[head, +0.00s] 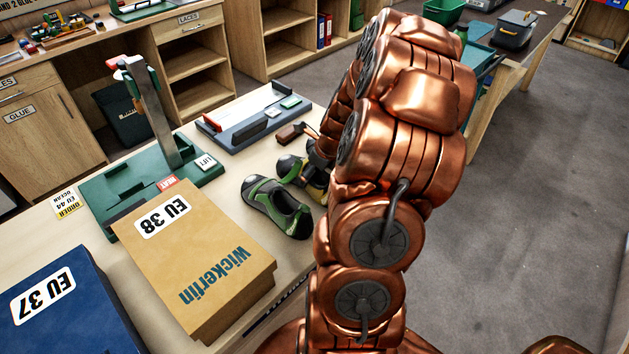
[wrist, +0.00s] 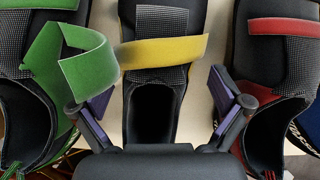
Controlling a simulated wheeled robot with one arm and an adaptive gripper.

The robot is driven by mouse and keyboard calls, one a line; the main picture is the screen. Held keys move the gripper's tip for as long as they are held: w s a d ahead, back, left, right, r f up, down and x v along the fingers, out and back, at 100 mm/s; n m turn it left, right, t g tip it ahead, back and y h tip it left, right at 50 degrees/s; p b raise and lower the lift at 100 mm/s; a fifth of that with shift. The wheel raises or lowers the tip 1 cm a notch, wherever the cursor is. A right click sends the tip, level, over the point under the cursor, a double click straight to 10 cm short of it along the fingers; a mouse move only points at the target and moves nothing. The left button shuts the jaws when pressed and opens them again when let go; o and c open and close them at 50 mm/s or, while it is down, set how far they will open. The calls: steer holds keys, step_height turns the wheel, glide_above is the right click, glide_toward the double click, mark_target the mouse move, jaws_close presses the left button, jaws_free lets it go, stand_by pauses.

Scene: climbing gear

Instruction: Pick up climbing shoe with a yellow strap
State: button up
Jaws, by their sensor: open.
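The climbing shoe with a yellow strap (wrist: 160,52) is dark and lies in the middle of the wrist view, its opening toward me. My gripper (wrist: 160,105) is open, with one finger on each side of this shoe's heel opening; I cannot tell whether they touch it. A shoe with a green strap (wrist: 85,65) lies to the left and one with a red strap (wrist: 282,28) to the right. In the head view a green and black shoe (head: 278,206) shows beside my arm. My arm hides the gripper and most of the other shoes there.
A tan EU 38 box (head: 215,250) and a blue EU 37 box (head: 65,310) stand on the bench at the left. A green stand with a metal upright (head: 155,110) and a grey tray (head: 255,118) are behind. A wooden-handled tool (head: 290,131) lies near the shoes.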

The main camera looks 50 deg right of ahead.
steer(key=shift+p+x, duration=0.3)
steer(key=shift+x, duration=1.2)
steer(key=shift+c, duration=0.3)
